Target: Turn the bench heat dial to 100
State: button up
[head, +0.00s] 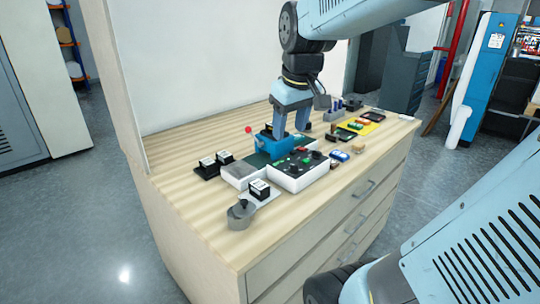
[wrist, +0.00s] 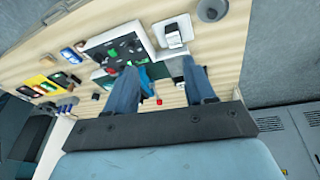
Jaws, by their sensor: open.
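A white control box with a black top panel (head: 299,168) sits on the bench and carries several small knobs and buttons, green and red among them. It also shows in the wrist view (wrist: 117,45). Which knob is the bench heat dial, and its reading, are too small to tell. My gripper (head: 292,131) points down with its fingers apart and empty, behind the control box and close over a blue device (head: 268,150) with a red-tipped lever. In the wrist view my gripper (wrist: 159,66) shows both fingers spread, with part of the blue device seen between them.
A grey round metal piece (head: 240,213) stands at the near left corner. A white-and-black block (head: 259,189) sits beside the control box, and black holders (head: 208,168) lie farther left. A yellow mat (head: 360,127) with small items is at the right.

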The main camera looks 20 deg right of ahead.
aim_at(294, 164)
jog(key=w+d+f+n+g, duration=0.2)
jog(key=w+d+f, duration=0.15)
jog(key=w, duration=0.25)
jog(key=w+d+f+n+g, duration=0.1)
jog(key=w+d+f+n, duration=0.1)
jog(key=w+d, duration=0.4)
jog(key=f, duration=0.9)
jog(key=w+a+f, duration=0.1)
jog(key=f, duration=0.3)
jog(key=shift+f, duration=0.2)
jog(key=shift+c, duration=0.2)
jog(key=c, duration=0.9)
jog(key=shift+d, duration=0.2)
grip_shut()
jog(key=shift+a, duration=0.1)
